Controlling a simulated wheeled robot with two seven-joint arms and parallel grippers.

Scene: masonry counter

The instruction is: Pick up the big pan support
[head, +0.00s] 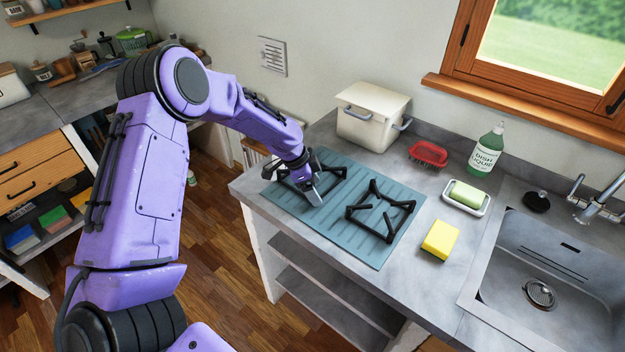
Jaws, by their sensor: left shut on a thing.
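Two black pan supports lie on a blue-grey ribbed mat (345,235) on the counter. One pan support (334,171) is at the mat's far left end, partly hidden by my left gripper. The other pan support (381,211) is nearer the mat's right end, fully in view with nothing touching it. I cannot tell for sure which is the bigger. My left gripper (314,196) points down over the far-left support and is shut on it. The support seems to be at mat level. My right gripper is out of view.
A cream pot (371,117) stands behind the mat. A red brush (428,153), a green soap bottle (486,152), a soap dish (466,206) with green soap and a yellow sponge (440,240) are to the right. The sink (560,262) is at far right.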

